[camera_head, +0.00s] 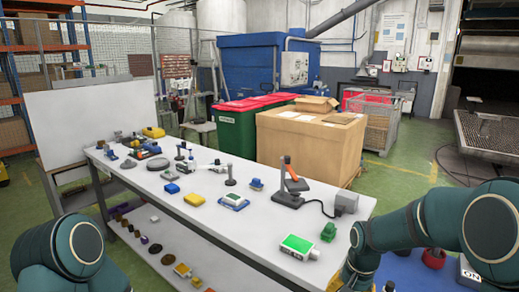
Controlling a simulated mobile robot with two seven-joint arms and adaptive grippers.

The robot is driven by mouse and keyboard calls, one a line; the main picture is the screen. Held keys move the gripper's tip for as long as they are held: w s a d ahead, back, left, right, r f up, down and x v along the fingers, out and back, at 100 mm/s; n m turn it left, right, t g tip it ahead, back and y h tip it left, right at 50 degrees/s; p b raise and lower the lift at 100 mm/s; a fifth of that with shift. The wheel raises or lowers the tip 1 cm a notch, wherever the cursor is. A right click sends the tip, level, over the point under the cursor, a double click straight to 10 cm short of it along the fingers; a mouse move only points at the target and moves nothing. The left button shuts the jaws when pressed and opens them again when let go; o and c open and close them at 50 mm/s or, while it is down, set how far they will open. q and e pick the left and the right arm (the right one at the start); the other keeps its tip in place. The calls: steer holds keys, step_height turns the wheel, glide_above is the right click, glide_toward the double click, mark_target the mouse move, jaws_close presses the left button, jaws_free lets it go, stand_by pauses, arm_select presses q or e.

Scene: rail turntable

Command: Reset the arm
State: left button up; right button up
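My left arm comes in at the bottom left corner with its dark teal elbow links, and its gripper is out of the picture. My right arm comes in from the right edge, bends above the right end of the white table (226,215), and its wrist runs down past the bottom edge; its gripper is not visible. An upright stand with an orange and grey arm (290,182) is on the table, a cable running to a grey box (346,202). A green and white box (299,247) and a small green object (328,232) lie near my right wrist.
A yellow block (194,199), a blue block (172,188) and several small devices stand along the table. A lower shelf (150,235) holds several small parts. A cardboard box (309,140) and a green bin with a red lid (238,128) stand behind. A white board (92,118) is left.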

steer(key=s+a+f+n+y, duration=0.1)
steer(key=s+a+f+n, duration=0.1)
steer(key=s+a+f, duration=0.4)
steer(key=s+a+f+n+t+y, duration=0.1)
steer(key=s+a+f+n+y, duration=0.1)
steer(key=s+a+f, duration=0.4)
steer(key=s+f, duration=0.5)
steer(key=f, duration=0.2)
steer(key=shift+s+a+f, duration=0.2)
steer(key=shift+a+f, duration=0.2)
